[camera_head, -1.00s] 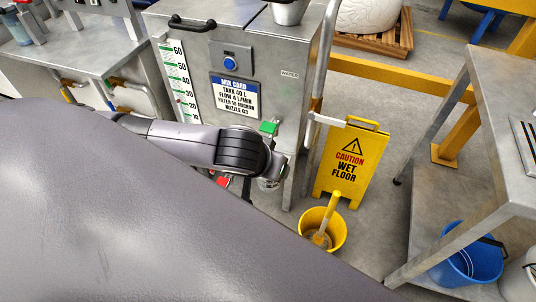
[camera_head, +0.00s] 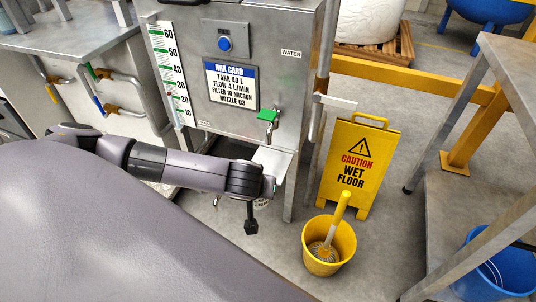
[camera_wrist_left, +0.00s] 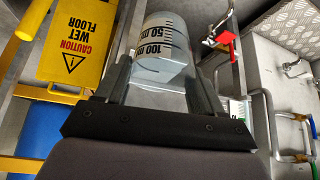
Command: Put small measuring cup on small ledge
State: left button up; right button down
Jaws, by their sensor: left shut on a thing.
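The small measuring cup (camera_wrist_left: 160,48) is clear with black marks, "50 ml" and "100 ml" among them. It sits between the fingers of my left gripper (camera_wrist_left: 165,65) in the left wrist view. A small metal ledge (camera_head: 273,160) juts from the cabinet front under the green tap (camera_head: 268,116). The gripper is close to this ledge, in front of it and lower in the picture. My right gripper is not in view.
The steel cabinet (camera_head: 290,85) carries a mix card (camera_head: 231,84) and a level scale (camera_head: 168,75). Right of it stand a yellow wet floor sign (camera_head: 357,168) and a yellow bucket (camera_head: 329,247) with a brush. A steel table (camera_head: 500,60) is at the right.

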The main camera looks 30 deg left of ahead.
pick_arm(q)
jog(key=w+a, duration=0.1)
jog(key=w, duration=0.2)
jog(key=w+a+b, duration=0.1)
jog(key=w, duration=0.2)
jog(key=w+a, duration=0.2)
jog(key=w, duration=0.2)
jog(key=w+a+b, duration=0.1)
jog(key=w, duration=0.1)
jog(key=shift+w+a+f, duration=0.1)
jog(key=shift+w+a, duration=0.25)
jog(key=shift+w, duration=0.15)
jog(key=shift+s+f+b, duration=0.1)
jog(key=shift+f+b, duration=0.2)
jog(key=shift+b, duration=0.1)
jog(key=shift+f, duration=0.1)
jog(key=o, duration=1)
jog(key=shift+o, duration=0.2)
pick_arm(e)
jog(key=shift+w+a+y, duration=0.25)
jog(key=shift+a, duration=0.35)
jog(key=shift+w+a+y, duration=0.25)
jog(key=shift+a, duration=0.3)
